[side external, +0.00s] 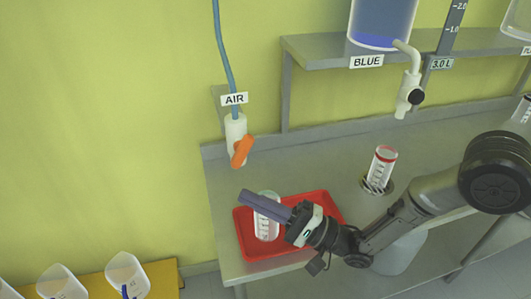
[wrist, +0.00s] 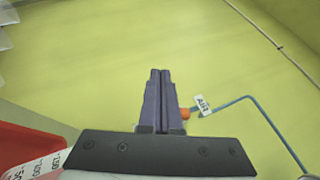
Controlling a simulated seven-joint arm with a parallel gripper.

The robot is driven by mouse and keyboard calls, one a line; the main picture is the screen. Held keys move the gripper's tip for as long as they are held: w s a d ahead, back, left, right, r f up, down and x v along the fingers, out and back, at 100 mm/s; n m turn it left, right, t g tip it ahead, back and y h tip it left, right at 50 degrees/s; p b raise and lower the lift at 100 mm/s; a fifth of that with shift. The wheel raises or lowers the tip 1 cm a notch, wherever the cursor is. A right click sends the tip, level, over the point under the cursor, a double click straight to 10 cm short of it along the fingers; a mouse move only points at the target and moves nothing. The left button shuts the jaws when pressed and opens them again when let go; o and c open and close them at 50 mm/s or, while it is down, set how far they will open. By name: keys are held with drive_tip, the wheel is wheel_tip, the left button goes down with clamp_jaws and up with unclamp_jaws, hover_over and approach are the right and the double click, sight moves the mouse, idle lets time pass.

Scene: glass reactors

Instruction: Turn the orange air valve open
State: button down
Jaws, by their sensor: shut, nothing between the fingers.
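The orange air valve handle (side external: 242,151) sits on a white valve body (side external: 235,131) under the AIR label (side external: 234,99) on the wall. The handle slants down to the left in the side view. In the wrist view the orange handle (wrist: 185,113) shows just right of my fingers, partly hidden. My gripper (side external: 241,194) is shut and empty, its purple fingers pointing left, below the valve and apart from it in the side view. In the wrist view my gripper (wrist: 160,72) has its two fingers together.
A red tray (side external: 251,251) with a clear graduated beaker (side external: 266,228) lies under my gripper. A red-rimmed cylinder (side external: 382,168) stands on the bench to the right. A blue hose (side external: 223,50) runs up from the valve. The shelf (side external: 320,52) carries a BLUE tank.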

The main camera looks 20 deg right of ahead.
sight(242, 150)
drive_tip(key=w+d+f+m+t+h, duration=0.25)
drive_tip(key=d+m+t+h, duration=0.2)
drive_tip(key=d, duration=0.95)
drive_tip(key=s+a+r+x, duration=0.1)
drive_tip(key=x, duration=1.1)
drive_tip(key=shift+s+a, duration=0.2)
drive_tip(key=shift+s, duration=0.05)
drive_tip(key=shift+r, duration=0.25)
